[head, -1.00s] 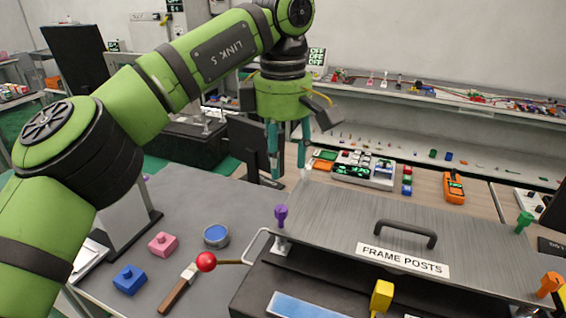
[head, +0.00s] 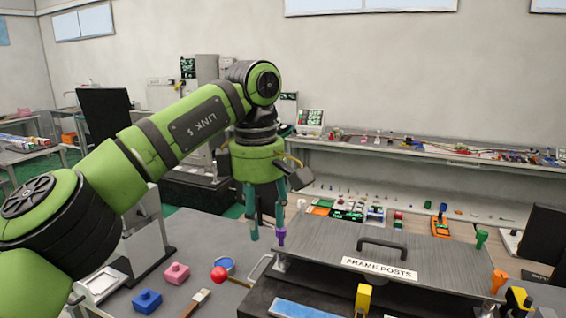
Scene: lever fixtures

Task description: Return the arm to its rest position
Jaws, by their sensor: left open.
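My left arm comes in from the left, with its green links crossing the view. My left gripper (head: 268,236) points down at its end, with teal fingers spread apart and nothing between them. In the picture its fingertips lie just beside the purple post (head: 281,237) at the left corner of the frame-posts fixture (head: 330,236); I cannot tell the exact gap. A lever with a red ball knob (head: 218,274) sticks out left of the fixture, below the gripper and apart from it. My right gripper is not in view.
A blue block (head: 147,301), a pink block (head: 177,274), a blue-topped round tin (head: 226,264) and a brush (head: 197,303) lie on the grey table. Green (head: 481,238), orange (head: 498,281) and yellow (head: 362,300) posts stand around the fixture. A shelf bench stands behind.

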